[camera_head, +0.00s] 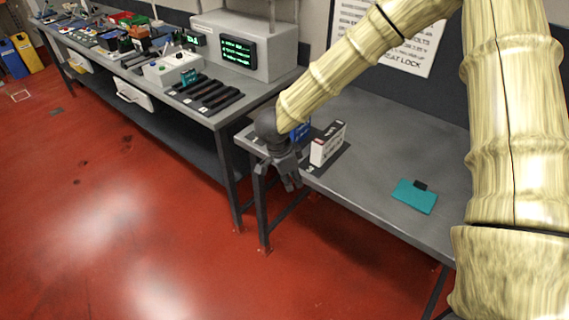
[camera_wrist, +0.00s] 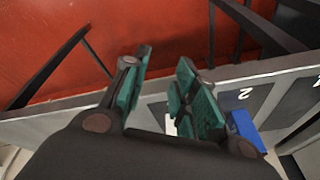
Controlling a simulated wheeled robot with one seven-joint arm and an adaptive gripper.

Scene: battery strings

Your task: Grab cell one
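A white box-shaped cell (camera_head: 328,144) with a dark and red marking stands upright on a dark mat near the front edge of the grey table. A blue cell (camera_head: 301,130) stands behind and left of it, partly hidden by my gripper. My gripper (camera_head: 289,178) is at the front left of the white cell, pointing down. In the wrist view its two green-padded fingers (camera_wrist: 163,92) are apart. A small white patch (camera_wrist: 171,126) shows low between them, and the blue cell (camera_wrist: 244,129) is to their right. I cannot read which cell is numbered one.
A figure 2 (camera_wrist: 245,94) marks the mat beside the blue cell. A teal clipboard (camera_head: 414,196) lies to the right on the grey table (camera_head: 365,190). Another bench with a tester (camera_head: 235,45) and black strips stands at the left. The table middle is clear.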

